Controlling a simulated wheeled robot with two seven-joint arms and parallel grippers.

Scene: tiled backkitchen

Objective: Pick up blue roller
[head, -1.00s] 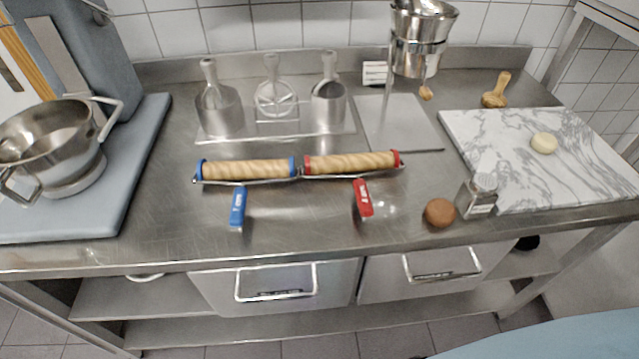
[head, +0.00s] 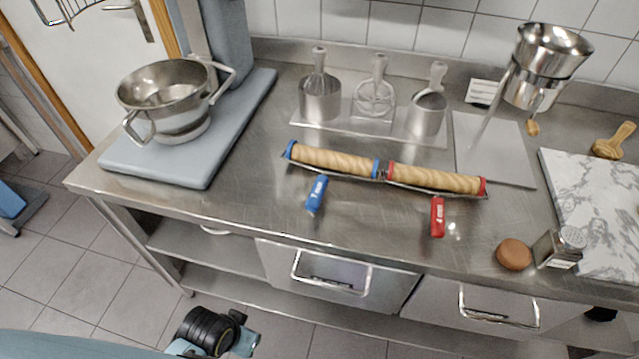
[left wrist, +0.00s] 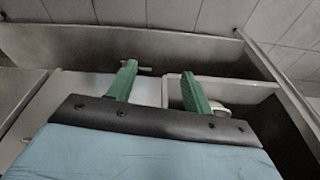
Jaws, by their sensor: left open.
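The blue roller has a wooden spiral-grooved cylinder (head: 335,161) with blue end caps and a blue handle (head: 317,194). It lies on the steel counter in the middle of the head view, handle toward the front edge. The red roller (head: 435,179) lies end to end with it on the right, with a red handle (head: 438,217). My left gripper (left wrist: 156,70) shows in the left wrist view with its green fingers apart and nothing between them. In the head view only a part of my left arm shows, low at the left, well away from the roller. My right gripper is out of view.
A steel bowl (head: 168,92) stands on a grey mixer base (head: 140,166) at the left. Metal tools stand on a rack (head: 392,130) behind the rollers. A marble board (head: 600,205), brown round object (head: 514,254) and shaker (head: 558,247) are at right. Counter left of the rollers is bare.

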